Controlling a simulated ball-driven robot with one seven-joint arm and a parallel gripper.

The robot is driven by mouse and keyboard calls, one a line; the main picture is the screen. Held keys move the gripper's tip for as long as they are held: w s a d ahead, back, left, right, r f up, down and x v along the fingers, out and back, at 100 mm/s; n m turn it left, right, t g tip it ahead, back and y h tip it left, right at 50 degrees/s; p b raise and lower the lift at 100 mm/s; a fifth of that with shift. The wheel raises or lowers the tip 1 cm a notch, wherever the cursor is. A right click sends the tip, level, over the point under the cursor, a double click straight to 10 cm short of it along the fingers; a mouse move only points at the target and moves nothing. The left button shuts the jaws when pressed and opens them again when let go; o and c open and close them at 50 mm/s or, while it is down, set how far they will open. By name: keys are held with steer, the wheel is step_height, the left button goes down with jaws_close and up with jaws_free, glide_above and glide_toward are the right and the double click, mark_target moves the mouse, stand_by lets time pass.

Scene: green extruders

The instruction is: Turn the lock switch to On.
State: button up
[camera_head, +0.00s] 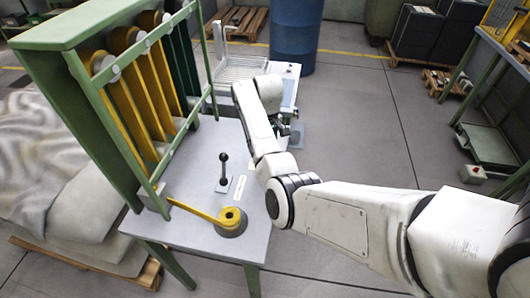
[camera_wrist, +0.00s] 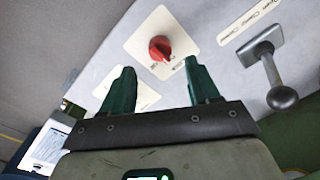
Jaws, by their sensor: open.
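The lock switch (camera_wrist: 160,48) is a red rotary knob on a pale square plate in the wrist view. Small markings around the knob are too small to read. My gripper (camera_wrist: 159,66) has two green fingers, spread apart with nothing between them. The knob appears just beyond the fingertips, about midway between them, and seems untouched. In the head view my gripper (camera_head: 292,134) is partly hidden by my wrist, over the right edge of the grey table. I cannot make out the switch there.
A lever with a ball knob (camera_wrist: 282,98) stands to the right of the switch; it also shows in the head view (camera_head: 223,158). A yellow crank handle (camera_head: 230,216) sits at the table's (camera_head: 185,225) front. A green frame (camera_head: 100,60) stands at left, a blue barrel (camera_head: 296,40) behind.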

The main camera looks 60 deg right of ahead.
step_height(320, 180, up, 5)
steer(key=shift+d+r, duration=0.1)
steer(key=shift+d, duration=0.05)
stand_by(0.6)
